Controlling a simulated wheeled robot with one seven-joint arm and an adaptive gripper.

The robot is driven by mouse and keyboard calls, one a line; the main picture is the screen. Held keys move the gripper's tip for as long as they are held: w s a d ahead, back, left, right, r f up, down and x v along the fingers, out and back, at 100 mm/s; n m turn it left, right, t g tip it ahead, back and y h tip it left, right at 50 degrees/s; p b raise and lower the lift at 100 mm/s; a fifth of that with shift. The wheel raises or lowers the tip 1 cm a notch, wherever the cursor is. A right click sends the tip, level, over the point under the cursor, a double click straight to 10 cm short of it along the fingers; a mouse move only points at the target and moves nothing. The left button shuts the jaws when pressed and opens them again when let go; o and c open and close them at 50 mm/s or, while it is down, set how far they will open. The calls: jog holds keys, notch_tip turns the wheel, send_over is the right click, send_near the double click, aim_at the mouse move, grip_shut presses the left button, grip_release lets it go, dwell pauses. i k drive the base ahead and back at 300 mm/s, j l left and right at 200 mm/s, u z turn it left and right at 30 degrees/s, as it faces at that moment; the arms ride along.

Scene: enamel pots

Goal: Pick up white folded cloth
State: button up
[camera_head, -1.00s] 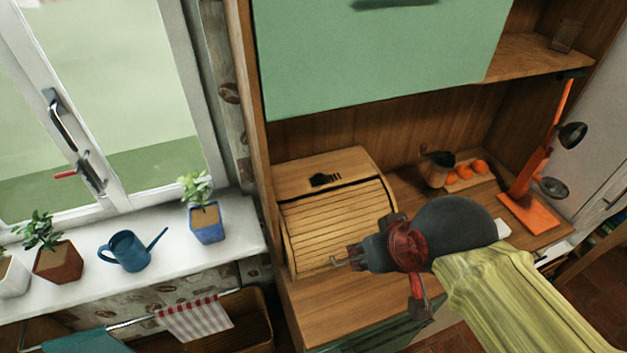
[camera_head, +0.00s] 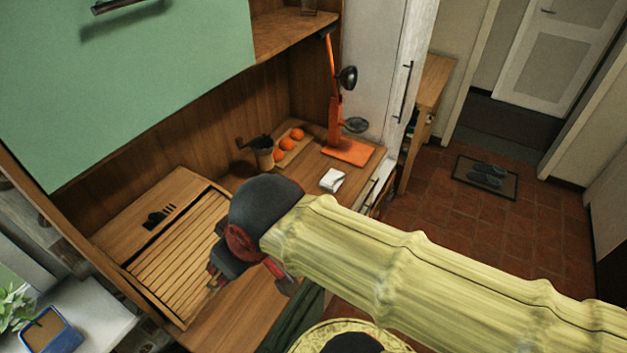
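The white folded cloth (camera_head: 332,180) lies on the wooden counter, in front of the orange scale-like stand and near the counter's front edge. My gripper (camera_head: 214,284) is to the left of the cloth, over the front of the counter by the slatted bread box, and well apart from the cloth.
The bread box (camera_head: 184,256) fills the counter's left. The orange stand (camera_head: 346,150) rises behind the cloth. A green cabinet (camera_head: 125,80) hangs above. Tiled floor (camera_head: 455,222) is open at right.

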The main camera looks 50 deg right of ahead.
aim_at(333, 178)
jog(key=z, duration=1.75)
